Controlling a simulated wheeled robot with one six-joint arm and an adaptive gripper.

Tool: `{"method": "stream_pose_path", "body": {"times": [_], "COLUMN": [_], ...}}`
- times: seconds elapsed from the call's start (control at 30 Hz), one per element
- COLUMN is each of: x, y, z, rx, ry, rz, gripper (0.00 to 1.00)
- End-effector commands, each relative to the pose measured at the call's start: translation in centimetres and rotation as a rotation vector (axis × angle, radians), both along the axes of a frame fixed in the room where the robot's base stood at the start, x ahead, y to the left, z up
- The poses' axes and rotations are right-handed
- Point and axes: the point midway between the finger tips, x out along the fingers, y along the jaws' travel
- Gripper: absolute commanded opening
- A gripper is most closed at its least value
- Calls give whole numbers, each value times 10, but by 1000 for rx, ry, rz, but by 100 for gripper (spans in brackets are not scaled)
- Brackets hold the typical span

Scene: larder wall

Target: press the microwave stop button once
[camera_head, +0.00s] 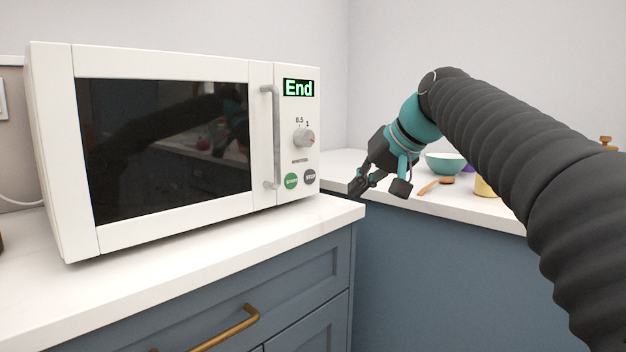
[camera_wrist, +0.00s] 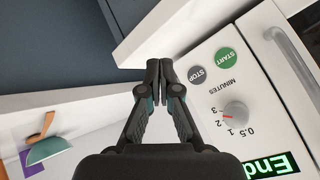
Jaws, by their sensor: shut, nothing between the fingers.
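The white microwave (camera_head: 262,130) stands on the counter with its door shut and its display (camera_head: 298,88) reading "End". The grey stop button (camera_head: 310,177) is at the lower right of its panel, beside the green start button (camera_head: 291,181). In the wrist view the stop button (camera_wrist: 197,75) and start button (camera_wrist: 226,58) appear upside down, right of my fingertips. My gripper (camera_head: 358,184) is to the right of the microwave panel in the head view. In the wrist view my gripper (camera_wrist: 159,66) is shut and empty, with its fingertips apart from the stop button.
The dial (camera_head: 303,138) and the vertical door handle (camera_head: 270,137) are near the buttons. A teal bowl (camera_head: 445,162), a wooden spoon (camera_head: 436,185) and a yellow item (camera_head: 485,186) are on the right counter. The white counter (camera_head: 180,258) has clear room before the microwave.

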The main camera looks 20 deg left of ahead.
Motion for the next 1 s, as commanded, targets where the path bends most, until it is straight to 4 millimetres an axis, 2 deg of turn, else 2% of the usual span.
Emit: {"method": "stream_pose_path", "body": {"times": [0.3,0.47,1.0], "x": [0,2,27], "y": [0,7,65], "z": [1,2,4], "rx": [0,0,-2], "ry": [-1,0,1], "rz": [1,2,1], "gripper": [0,0,0]}}
